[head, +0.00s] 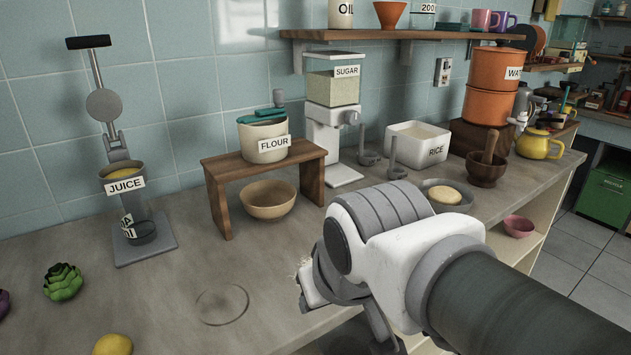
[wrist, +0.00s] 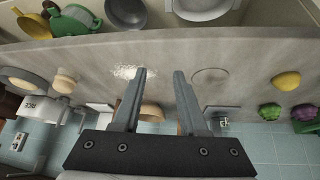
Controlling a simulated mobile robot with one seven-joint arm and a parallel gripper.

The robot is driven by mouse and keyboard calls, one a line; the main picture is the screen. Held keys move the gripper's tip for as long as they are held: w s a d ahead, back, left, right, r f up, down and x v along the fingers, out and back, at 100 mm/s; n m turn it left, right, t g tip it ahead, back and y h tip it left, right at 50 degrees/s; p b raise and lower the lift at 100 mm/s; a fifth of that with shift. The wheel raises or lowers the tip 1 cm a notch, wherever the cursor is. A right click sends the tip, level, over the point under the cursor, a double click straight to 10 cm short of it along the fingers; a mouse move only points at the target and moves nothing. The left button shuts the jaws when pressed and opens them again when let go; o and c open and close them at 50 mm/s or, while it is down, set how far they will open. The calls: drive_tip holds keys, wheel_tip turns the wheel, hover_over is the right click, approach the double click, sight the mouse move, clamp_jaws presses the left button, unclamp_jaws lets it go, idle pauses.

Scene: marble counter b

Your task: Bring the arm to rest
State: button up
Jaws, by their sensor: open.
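My arm reaches in from the lower right of the head view, over the front edge of the marble counter (head: 190,255). My gripper is mostly hidden behind the wrist there. In the wrist view my gripper (wrist: 161,72) shows both dark fingers apart, with nothing between the tips. The counter stretches across behind the fingers. A white powdery patch (wrist: 125,73) lies on it beside the left finger, and a faint ring mark (wrist: 210,75) lies to the right of the right finger. The ring mark also shows in the head view (head: 222,304).
A juice press (head: 124,185), a wooden stand (head: 222,171) with a flour pot (head: 262,138), a wooden bowl (head: 268,200), a sugar dispenser (head: 333,115) and a rice box (head: 417,146) line the back. A lemon (head: 113,345) lies front left. The front middle counter is mostly clear.

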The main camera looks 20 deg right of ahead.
drive_tip(key=shift+s+a+f+g+y, duration=0.25)
drive_tip(key=shift+s+a+g+y, duration=0.05)
drive_tip(key=shift+s+a, duration=0.3)
wheel_tip(320, 180, up, 18)
drive_tip(key=p, duration=1.8)
drive_tip(key=shift+w+f, duration=0.1)
